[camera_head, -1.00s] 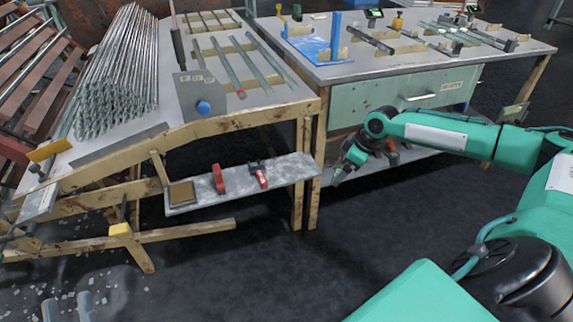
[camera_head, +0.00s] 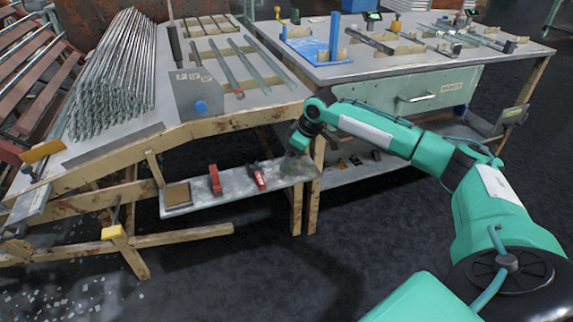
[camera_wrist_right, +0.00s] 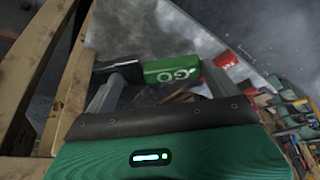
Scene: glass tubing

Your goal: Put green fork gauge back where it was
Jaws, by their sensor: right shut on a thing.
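The green fork gauge (camera_wrist_right: 172,70) is between the fingers of my right gripper (camera_wrist_right: 158,84) in the right wrist view. It has a green part marked "GO" and a black part. In the head view my right gripper (camera_head: 291,163) is over the right end of the low grey shelf (camera_head: 235,186), and the gauge cannot be made out there. I cannot tell whether the gauge touches the shelf. My left gripper is out of view.
A red gauge (camera_head: 215,179) and a red-and-black gauge (camera_head: 257,177) lie on the low shelf, left of my right gripper. A brown square pad (camera_head: 178,195) is at its left end. A wooden table leg (camera_head: 319,158) stands close by the gripper.

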